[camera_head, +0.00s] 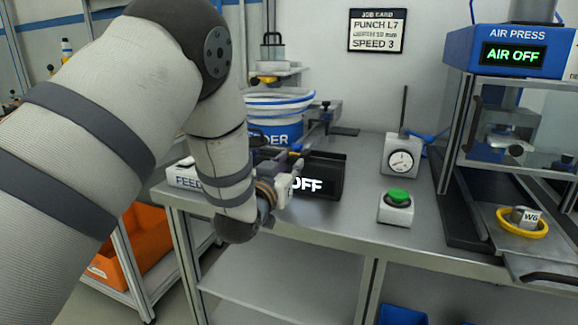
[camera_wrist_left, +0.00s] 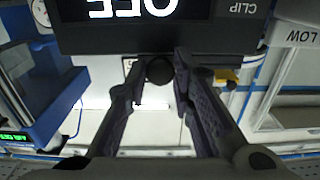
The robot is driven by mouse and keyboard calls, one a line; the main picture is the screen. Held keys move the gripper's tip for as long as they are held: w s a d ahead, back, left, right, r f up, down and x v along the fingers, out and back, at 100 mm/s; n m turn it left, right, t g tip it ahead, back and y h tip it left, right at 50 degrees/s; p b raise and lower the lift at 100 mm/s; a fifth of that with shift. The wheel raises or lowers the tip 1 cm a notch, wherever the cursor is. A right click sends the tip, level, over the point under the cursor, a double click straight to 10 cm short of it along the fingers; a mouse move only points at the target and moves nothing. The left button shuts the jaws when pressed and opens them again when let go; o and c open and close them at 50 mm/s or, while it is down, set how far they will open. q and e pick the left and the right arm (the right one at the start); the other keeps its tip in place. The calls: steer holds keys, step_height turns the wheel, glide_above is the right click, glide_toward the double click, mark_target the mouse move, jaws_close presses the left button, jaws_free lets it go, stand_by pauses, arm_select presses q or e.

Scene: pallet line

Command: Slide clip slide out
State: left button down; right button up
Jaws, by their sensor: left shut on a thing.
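A dark box (camera_head: 335,178) with a lit OFF display stands on the bench in the head view. In the left wrist view the box (camera_wrist_left: 215,38) appears upside down, with OFF and the word CLIP on its face. A small round dark knob (camera_wrist_left: 160,70) sits at the box's edge. My left gripper (camera_wrist_left: 160,82) is shut on this knob, one finger on each side. In the head view my left gripper (camera_head: 291,182) is at the box's front left, and my arm hides part of the box. My right gripper is not in view.
A green button (camera_head: 397,197) and a dial gauge (camera_head: 401,155) stand right of the box. A blue and white bucket (camera_head: 280,105) is behind it. The air press (camera_head: 513,50) reads AIR OFF. The bench front (camera_head: 330,222) is clear.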

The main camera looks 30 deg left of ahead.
arm_select(q)
steer(key=d, duration=0.2)
steer(key=w+d, duration=0.1)
steer(key=d, duration=0.1)
steer(key=d+p, duration=0.1)
steer(key=d, duration=0.2)
steer(key=shift+w+r, duration=0.15)
steer(key=shift+w, duration=0.2)
steer(key=shift+d, duration=0.3)
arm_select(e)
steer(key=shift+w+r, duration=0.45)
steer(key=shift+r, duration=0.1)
arm_select(q)
steer(key=c, duration=1.4)
jaws_free()
steer(key=shift+w+d, duration=0.15)
steer(key=v, duration=1.2)
